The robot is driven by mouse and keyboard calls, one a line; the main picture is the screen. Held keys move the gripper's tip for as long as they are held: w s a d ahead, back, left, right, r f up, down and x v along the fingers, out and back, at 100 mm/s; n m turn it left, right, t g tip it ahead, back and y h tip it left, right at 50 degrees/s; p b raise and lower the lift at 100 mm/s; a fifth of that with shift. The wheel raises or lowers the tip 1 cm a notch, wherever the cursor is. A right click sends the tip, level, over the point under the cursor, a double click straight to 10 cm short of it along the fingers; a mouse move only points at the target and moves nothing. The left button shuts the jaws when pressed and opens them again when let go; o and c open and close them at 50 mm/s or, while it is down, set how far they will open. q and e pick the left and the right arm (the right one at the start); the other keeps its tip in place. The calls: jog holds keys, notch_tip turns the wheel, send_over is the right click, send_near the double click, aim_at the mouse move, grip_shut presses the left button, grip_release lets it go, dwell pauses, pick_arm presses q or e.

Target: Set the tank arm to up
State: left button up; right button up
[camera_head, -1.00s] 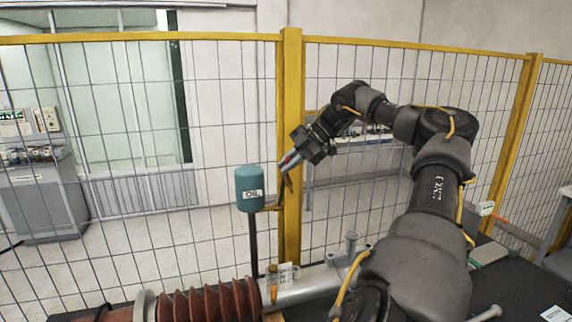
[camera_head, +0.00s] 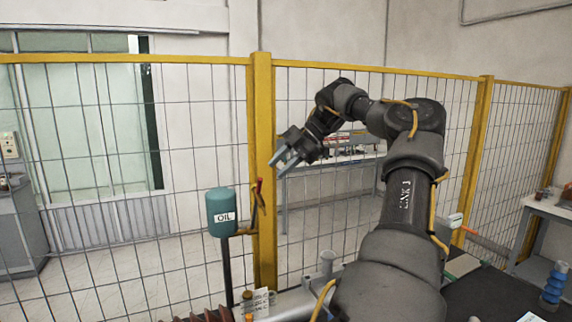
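The teal oil tank (camera_head: 221,205), labelled OIL, stands on a dark post in front of the yellow fence post. A short brass pipe comes out of its right side. The tank arm (camera_head: 258,193), a thin lever with a red tip, stands nearly upright at the end of this pipe, its tip pointing up. My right gripper (camera_head: 284,163) is above and to the right of the lever, apart from it. Its fingers are open and empty, pointing down and left. My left gripper is not in view.
The yellow mesh fence (camera_head: 262,130) runs close behind the tank and my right arm. A grey metal fitting (camera_head: 327,262) is low in the middle. A blue ribbed insulator (camera_head: 554,285) stands at the lower right.

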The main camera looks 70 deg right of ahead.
jog(key=shift+v, duration=1.15)
